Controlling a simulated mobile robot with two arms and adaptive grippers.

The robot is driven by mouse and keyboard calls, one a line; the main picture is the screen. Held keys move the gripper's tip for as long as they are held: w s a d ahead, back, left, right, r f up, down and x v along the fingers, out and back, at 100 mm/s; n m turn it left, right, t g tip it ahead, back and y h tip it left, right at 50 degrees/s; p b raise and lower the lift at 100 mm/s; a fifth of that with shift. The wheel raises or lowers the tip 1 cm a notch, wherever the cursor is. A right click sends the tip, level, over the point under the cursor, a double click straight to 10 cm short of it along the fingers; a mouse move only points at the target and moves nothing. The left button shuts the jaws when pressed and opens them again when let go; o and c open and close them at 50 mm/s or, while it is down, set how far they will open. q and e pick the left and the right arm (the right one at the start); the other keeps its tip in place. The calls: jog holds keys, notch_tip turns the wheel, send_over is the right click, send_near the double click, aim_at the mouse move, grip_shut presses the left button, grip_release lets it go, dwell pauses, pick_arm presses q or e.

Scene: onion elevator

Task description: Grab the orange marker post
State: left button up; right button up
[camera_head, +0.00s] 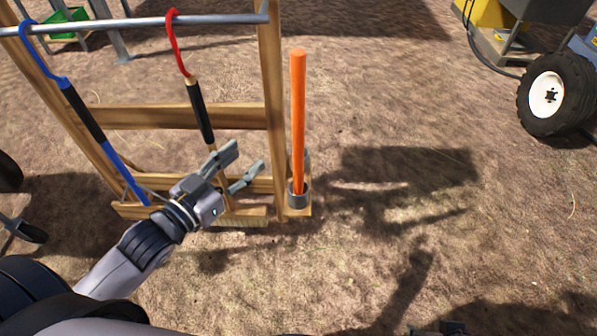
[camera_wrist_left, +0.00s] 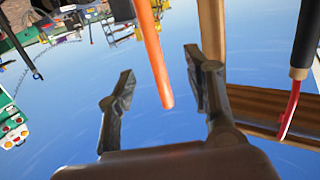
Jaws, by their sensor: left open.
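The orange marker post (camera_head: 298,120) stands upright in a dark round holder (camera_head: 298,194) at the right foot of a wooden rack. My left gripper (camera_head: 243,163) is open and empty, left of the post and low in front of the rack in the head view. In the left wrist view the post (camera_wrist_left: 152,50) shows between and beyond the two open fingers (camera_wrist_left: 160,92), its end hanging free in the picture. I cannot tell the exact gap, but no finger is closed on it. My right gripper is not clearly seen; a small dark part (camera_head: 440,328) shows at the bottom edge.
The wooden rack (camera_head: 180,116) has a metal bar (camera_head: 130,24) on top. A blue-handled tool (camera_head: 85,120) and a red-hooked tool (camera_head: 198,110) hang from it, close to my left gripper. A wheeled machine (camera_head: 552,94) stands at upper right. The dirt ground right of the post is clear.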

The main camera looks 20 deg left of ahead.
pick_arm(q)
notch_tip(320, 180, up, 2)
jog(key=d, duration=0.2)
jog(key=b, duration=0.2)
send_near(294, 113)
jog(key=shift+h, duration=0.4)
jog(key=x, duration=0.5)
jog(key=shift+w+f, duration=0.2)
jog(key=shift+f, duration=0.1)
jog(key=shift+w+d, duration=0.2)
jog(key=shift+w, duration=0.2)
jog(key=x, duration=0.2)
jog(key=b+x, duration=0.1)
jog(key=x, duration=0.1)
jog(key=shift+w+a+r, duration=0.1)
jog(key=shift+w+r, duration=0.1)
jog(key=shift+w, duration=0.45)
pick_arm(e)
jog(key=w+a+r+t+y, duration=0.1)
jog(key=w+a+r+t, duration=0.1)
jog(key=w, duration=0.4)
jog(key=w+a+r+t, duration=0.2)
jog(key=w+r+t, duration=0.3)
jog(key=shift+w+y, duration=0.4)
pick_arm(q)
jog(key=shift+c, duration=0.6)
grip_shut()
pick_arm(e)
jog(key=shift+f, duration=0.1)
